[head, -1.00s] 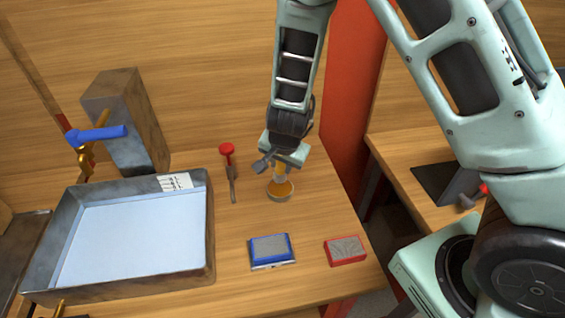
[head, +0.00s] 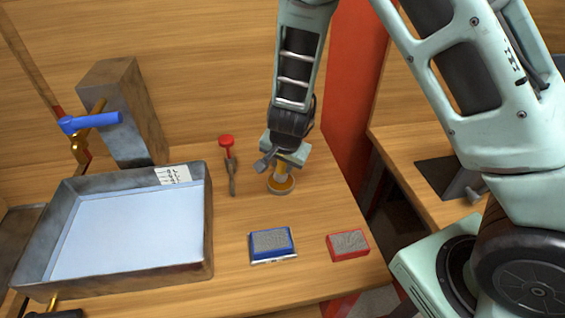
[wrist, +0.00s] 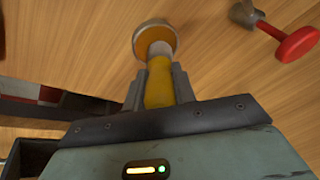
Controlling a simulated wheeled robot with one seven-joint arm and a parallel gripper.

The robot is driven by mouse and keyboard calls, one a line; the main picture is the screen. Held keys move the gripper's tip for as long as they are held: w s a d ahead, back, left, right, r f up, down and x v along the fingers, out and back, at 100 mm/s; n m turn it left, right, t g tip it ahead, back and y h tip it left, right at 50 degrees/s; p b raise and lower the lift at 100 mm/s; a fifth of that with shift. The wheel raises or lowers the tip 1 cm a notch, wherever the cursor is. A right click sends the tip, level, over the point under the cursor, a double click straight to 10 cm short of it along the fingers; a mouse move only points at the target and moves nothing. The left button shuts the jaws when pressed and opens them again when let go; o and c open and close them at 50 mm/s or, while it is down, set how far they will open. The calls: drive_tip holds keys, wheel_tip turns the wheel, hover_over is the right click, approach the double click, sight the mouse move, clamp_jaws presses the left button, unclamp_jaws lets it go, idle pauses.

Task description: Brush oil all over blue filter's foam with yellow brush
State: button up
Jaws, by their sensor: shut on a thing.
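The blue filter (head: 272,241), a blue frame around grey foam, lies flat on the wooden table, foam side up. My gripper (head: 275,165) is above the table, behind the blue filter. In the wrist view my gripper (wrist: 160,85) is shut on the yellow brush (wrist: 158,92), whose handle is between the fingers. The brush's far end is at a small round dish (head: 281,185) of amber liquid, which also shows in the wrist view (wrist: 154,33). Whether the bristles touch the liquid is hard to tell.
A red filter (head: 348,244) lies right of the blue one, near the table's edge. A red-handled tool (head: 229,163) lies left of the dish. A large metal tray (head: 208,235) stands at left, below a blue-handled tap (head: 92,122). The table between dish and filters is clear.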

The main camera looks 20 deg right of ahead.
drive_tip(key=shift+f+b, duration=0.4)
drive_tip(key=shift+f, duration=0.15)
idle(1.4)
wheel_tip(320, 180, up, 7)
drive_tip(key=p, duration=0.7)
drive_tip(key=shift+r, duration=0.1)
idle(0.8)
